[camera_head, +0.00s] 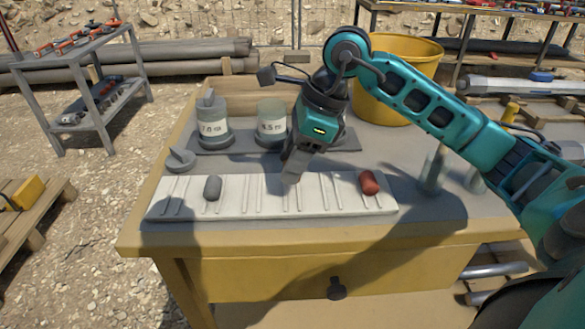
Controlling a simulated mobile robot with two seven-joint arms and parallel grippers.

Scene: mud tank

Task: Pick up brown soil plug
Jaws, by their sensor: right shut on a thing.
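My right gripper (292,172) points down over the middle of the pale grooved tray (245,208). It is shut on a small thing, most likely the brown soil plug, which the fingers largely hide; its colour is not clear. A dark grey plug (212,188) lies in the tray to the left of the gripper. A reddish plug (369,182) lies near the tray's right end, apart from the gripper. My left gripper is not in view.
Two labelled jars, one at the left (213,122) and one in the middle (271,125), stand behind the tray. A small grey scoop-like dish (180,160) lies left. A yellow bucket (405,60) stands behind my arm. Grey metal pieces (433,170) stand right of the tray.

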